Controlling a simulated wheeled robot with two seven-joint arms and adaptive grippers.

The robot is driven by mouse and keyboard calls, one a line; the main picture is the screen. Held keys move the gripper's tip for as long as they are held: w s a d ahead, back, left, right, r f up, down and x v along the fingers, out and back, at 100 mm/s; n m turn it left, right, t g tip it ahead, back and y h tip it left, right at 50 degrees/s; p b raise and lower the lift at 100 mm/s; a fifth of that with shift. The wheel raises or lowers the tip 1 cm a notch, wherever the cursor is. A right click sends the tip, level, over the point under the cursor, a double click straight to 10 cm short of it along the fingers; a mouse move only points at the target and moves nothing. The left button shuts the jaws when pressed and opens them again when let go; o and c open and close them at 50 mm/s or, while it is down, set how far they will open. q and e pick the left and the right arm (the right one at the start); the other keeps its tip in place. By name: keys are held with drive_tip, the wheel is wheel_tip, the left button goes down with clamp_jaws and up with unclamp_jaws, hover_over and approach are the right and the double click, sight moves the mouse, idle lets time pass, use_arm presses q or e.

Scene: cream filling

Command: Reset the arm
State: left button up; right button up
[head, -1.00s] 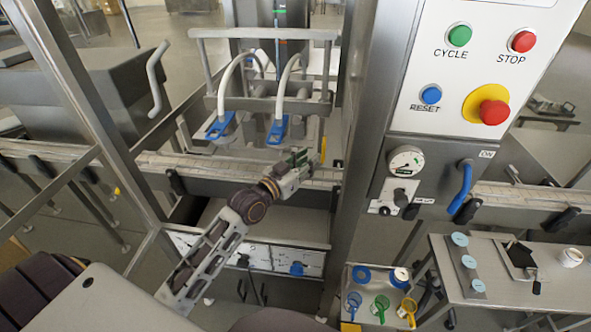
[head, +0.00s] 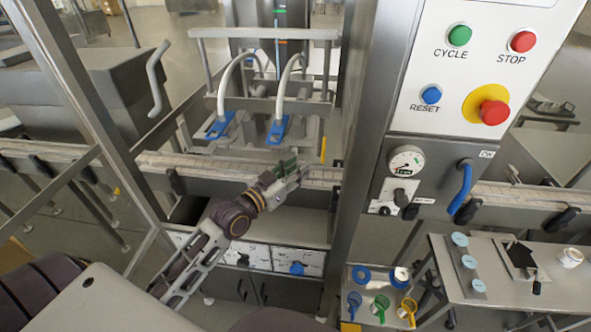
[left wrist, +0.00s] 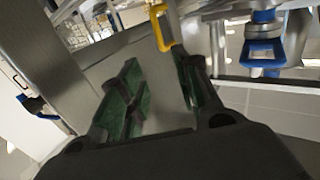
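My left arm comes in from the lower left in the head view. Its gripper (head: 297,172) is in front of the conveyor rail, below the two blue-handled filling nozzles. In the left wrist view the two green-padded fingers (left wrist: 160,105) stand apart with nothing between them. A yellow handle (left wrist: 161,27) shows just beyond the fingertips, and a blue-framed part (left wrist: 264,54) is at the upper right. My right gripper is not seen.
The control panel (head: 470,100) with green, red and blue buttons is right of a steel post (head: 362,130). A blue lever (head: 461,188) hangs below it. A side table (head: 510,285) and a tray of coloured cups (head: 380,300) are at the lower right.

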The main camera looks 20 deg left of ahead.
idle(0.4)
use_arm(q)
drive_tip(key=s+d+f+g+y, duration=0.25)
drive_tip(key=s+f+g, duration=0.4)
drive_tip(key=f, duration=0.55)
drive_tip(key=s+a+f+n+g+y, duration=0.1)
drive_tip(key=s+f+g, duration=0.35)
drive_tip(key=s, duration=0.35)
drive_tip(key=s+a+f+g+y, duration=0.1)
drive_tip(key=s+f+g+y, duration=0.15)
drive_tip(key=s+f, duration=0.35)
drive_tip(key=s+f+g, duration=0.1)
drive_tip(key=s+f, duration=0.1)
drive_tip(key=f, duration=1.4)
drive_tip(key=s+f+g, duration=0.1)
drive_tip(key=s+f, duration=0.1)
drive_tip(key=f, duration=1.4)
drive_tip(key=s+a+f, duration=0.2)
drive_tip(key=s+f, duration=0.8)
drive_tip(key=s, duration=0.1)
drive_tip(key=s+a+f, duration=0.1)
drive_tip(key=s+f, duration=0.8)
drive_tip(key=s, duration=0.2)
drive_tip(key=shift+a+f+g, duration=0.35)
